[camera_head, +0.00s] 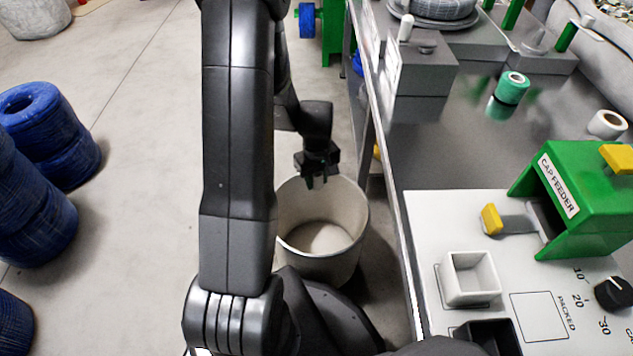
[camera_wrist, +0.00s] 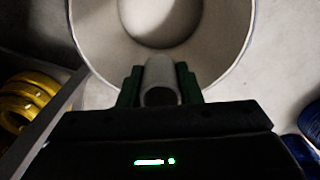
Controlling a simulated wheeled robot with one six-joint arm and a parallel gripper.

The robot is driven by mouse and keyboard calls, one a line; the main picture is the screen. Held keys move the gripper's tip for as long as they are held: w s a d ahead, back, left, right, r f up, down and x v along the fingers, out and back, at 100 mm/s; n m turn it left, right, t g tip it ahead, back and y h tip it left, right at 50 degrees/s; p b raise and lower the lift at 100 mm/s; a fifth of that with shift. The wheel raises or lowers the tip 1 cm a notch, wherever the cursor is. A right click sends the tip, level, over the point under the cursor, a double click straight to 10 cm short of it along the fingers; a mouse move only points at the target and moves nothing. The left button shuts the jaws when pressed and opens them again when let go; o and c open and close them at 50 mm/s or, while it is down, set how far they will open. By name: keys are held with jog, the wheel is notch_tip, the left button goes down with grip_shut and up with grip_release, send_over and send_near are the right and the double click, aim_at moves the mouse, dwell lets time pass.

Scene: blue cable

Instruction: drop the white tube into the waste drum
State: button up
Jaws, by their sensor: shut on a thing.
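The waste drum (camera_head: 352,243) is a pale, round open drum on the floor beside the bench. Its inside looks empty in the head view. My gripper (camera_head: 318,180) is above the drum's far part, pointing down. In the wrist view my gripper (camera_wrist: 160,85) is shut on the white tube (camera_wrist: 161,72), which shows grey between the two green-edged fingers. The tube's end lies over the drum's near rim area in that view, with the drum (camera_wrist: 235,50) opening beyond it. In the head view the tube is hidden by the gripper.
The bench (camera_head: 450,150) stands right of the drum, with a green cap feeder (camera_head: 595,190), a white square cup (camera_head: 470,278) and a green tape roll (camera_head: 513,87). Blue cable reels (camera_head: 45,125) stand at left. Yellow coils (camera_wrist: 28,100) lie under the bench.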

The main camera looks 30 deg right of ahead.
notch_tip(320, 180, down, 6)
jog(key=b, duration=0.4)
jog(key=shift+r, duration=0.1)
jog(key=o, duration=1)
jog(key=shift+o, duration=0.2)
jog(key=shift+r, duration=0.1)
notch_tip(320, 180, up, 14)
jog(key=p, duration=0.5)
jog(key=shift+f, duration=0.2)
jog(key=shift+f, duration=0.1)
